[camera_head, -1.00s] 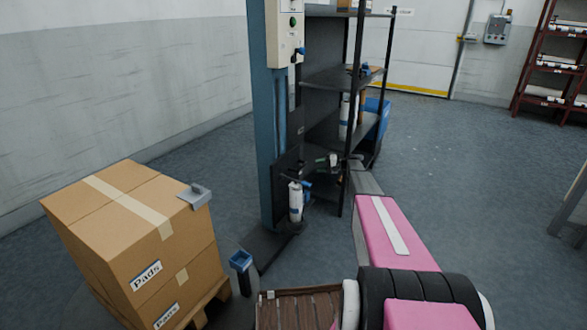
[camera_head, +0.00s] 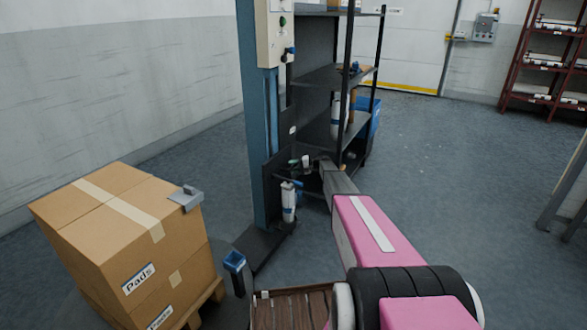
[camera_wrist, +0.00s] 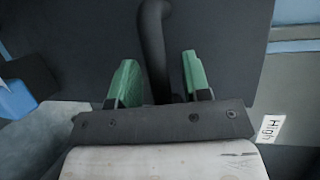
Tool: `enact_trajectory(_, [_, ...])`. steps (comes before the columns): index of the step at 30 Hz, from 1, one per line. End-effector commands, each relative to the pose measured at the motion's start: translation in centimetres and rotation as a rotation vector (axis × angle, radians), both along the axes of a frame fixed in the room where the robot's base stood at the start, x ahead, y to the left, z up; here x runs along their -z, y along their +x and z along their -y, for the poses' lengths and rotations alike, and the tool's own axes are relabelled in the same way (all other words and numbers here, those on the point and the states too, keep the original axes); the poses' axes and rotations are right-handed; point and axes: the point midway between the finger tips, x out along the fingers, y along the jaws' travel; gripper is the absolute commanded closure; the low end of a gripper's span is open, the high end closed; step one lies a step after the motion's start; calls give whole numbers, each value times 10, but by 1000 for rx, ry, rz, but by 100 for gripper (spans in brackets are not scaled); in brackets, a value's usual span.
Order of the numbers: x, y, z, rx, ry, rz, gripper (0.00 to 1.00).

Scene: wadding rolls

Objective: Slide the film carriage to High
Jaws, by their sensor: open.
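The film carriage (camera_head: 271,185) is a dark plate low on a blue mast (camera_head: 253,120), with a white film roll (camera_head: 289,203) at its lower front. My gripper (camera_head: 300,163) is beside the carriage, at the end of my pink arm. In the wrist view, my gripper (camera_wrist: 158,78) has its green fingers apart. A dark curved bar (camera_wrist: 153,45), apparently a handle, shows between them, and neither finger visibly touches it. A dark surface (camera_wrist: 85,40) fills the background. A white "High" label (camera_wrist: 269,129) is at the right. The lower end of the bar is hidden by my gripper.
A control box (camera_head: 275,35) is on the upper mast. A dark shelf rack (camera_head: 335,75) stands close behind. Taped cartons (camera_head: 125,235) on a pallet stand at the left, near a blue-topped post (camera_head: 234,262). The floor at the right is mostly clear.

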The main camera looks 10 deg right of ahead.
Motion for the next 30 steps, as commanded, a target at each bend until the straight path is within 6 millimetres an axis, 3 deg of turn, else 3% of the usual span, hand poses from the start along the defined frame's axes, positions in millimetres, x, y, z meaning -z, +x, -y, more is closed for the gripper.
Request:
enact_trajectory(5, [0, 0, 0, 0, 0, 0, 59])
enact_trajectory(9, [0, 0, 1, 0, 0, 0, 100])
enact_trajectory(20, [-9, -1, 1, 0, 0, 0, 100])
enact_trajectory(30, [-60, -2, 1, -1, 4, 3, 100])
